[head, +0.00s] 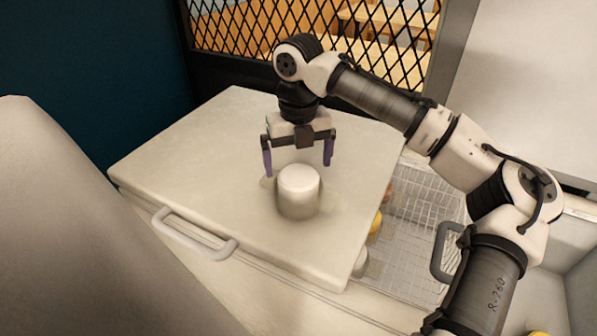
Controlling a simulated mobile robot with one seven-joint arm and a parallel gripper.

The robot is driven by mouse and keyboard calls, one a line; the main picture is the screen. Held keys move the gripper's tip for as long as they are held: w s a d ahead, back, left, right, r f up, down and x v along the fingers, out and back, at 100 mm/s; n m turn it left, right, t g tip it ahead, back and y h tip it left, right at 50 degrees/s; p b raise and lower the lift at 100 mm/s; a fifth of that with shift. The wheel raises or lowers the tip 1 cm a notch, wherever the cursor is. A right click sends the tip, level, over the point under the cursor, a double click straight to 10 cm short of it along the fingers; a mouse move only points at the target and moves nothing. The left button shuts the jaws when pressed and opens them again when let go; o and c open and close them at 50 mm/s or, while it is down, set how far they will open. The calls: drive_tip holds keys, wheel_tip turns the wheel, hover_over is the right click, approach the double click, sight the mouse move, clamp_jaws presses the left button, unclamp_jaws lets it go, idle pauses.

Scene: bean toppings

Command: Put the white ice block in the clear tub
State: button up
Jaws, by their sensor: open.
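A white, round, upright block (298,196), which looks like the ice block, stands on the closed pale lid of a chest. My gripper (298,169) points down just above and behind it, with its two purple fingers spread wide. The fingers are apart from the block and nothing is between them. A faint pale patch shows around the block's base; I cannot tell whether it is the clear tub, water or a mark. I see no other clear tub.
The lid (200,165) has a handle (195,235) at its front and is otherwise bare. To the right, a wire basket (415,220) sits lower in the open chest, with a yellow item (376,223) by the lid's edge. A black mesh screen (240,28) stands behind.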

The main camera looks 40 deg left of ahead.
wheel_tip(320, 180, up, 8)
drive_tip(key=shift+r, duration=0.25)
